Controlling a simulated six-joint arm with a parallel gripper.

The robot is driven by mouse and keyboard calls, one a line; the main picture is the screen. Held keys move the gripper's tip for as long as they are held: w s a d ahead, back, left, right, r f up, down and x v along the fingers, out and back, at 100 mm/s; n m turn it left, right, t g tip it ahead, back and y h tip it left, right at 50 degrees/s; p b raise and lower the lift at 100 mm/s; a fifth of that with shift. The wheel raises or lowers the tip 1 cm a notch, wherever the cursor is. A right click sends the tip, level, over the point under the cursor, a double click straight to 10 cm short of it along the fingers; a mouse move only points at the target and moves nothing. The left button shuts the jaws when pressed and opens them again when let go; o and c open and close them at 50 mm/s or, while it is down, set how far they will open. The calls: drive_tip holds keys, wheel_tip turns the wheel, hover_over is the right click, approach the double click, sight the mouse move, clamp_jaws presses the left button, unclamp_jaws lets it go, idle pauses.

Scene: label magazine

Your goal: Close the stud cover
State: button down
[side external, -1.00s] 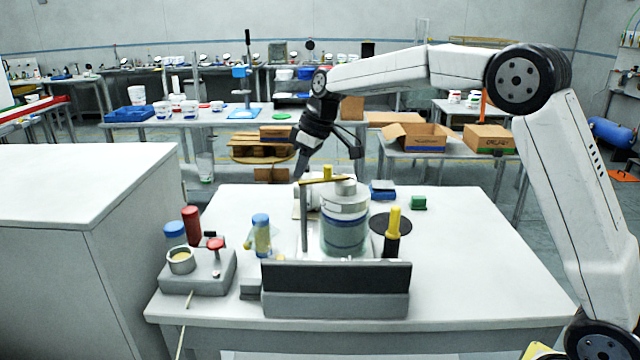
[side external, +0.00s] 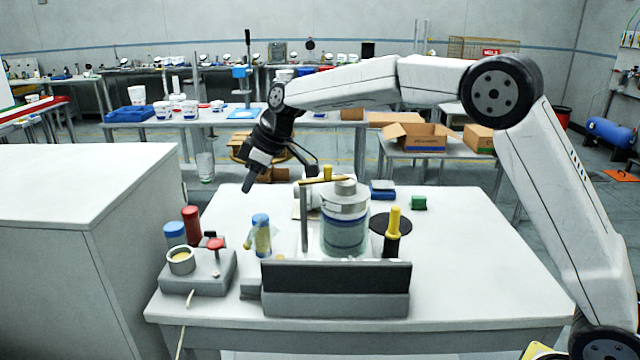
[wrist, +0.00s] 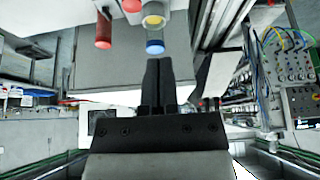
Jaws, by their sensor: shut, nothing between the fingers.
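I cannot tell for sure which part is the stud cover. A clear cylinder with a grey metal top (side external: 345,215) stands upright at the middle of the table, with a thin grey post (side external: 304,220) and a flat yellowish bar (side external: 322,181) beside its top. A long black panel (side external: 336,276) stands on a grey base in front of it. A yellow-topped black post (side external: 393,228) stands to its right, by a dark disc. My gripper (side external: 247,189) is shut and empty, in the air left of the cylinder, pointing down. Its fingers also show in the wrist view (wrist: 158,66).
A grey block (side external: 198,272) at the table's left front holds a red knob, a cup and capped containers. A blue-capped bottle (side external: 261,235) stands between it and the post. Blue (side external: 382,189) and green (side external: 418,202) blocks lie at the back. The table's right side is clear.

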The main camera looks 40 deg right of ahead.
hover_over(254, 231)
drive_tip(key=w+a, duration=0.2)
wheel_tip(254, 231, down, 6)
drive_tip(key=shift+s+d+f, duration=0.5)
drive_tip(key=shift+s+f, duration=0.05)
drive_tip(key=shift+f, duration=0.1)
drive_tip(key=shift+s+d+f, duration=0.45)
drive_tip(key=shift+s+f, duration=0.1)
drive_tip(key=shift+f, duration=0.1)
drive_tip(key=shift+s+d+r+t+y, duration=0.15)
drive_tip(key=shift+s+d+t+y, duration=0.45)
drive_tip(key=shift+t+y, duration=0.1)
idle(0.9)
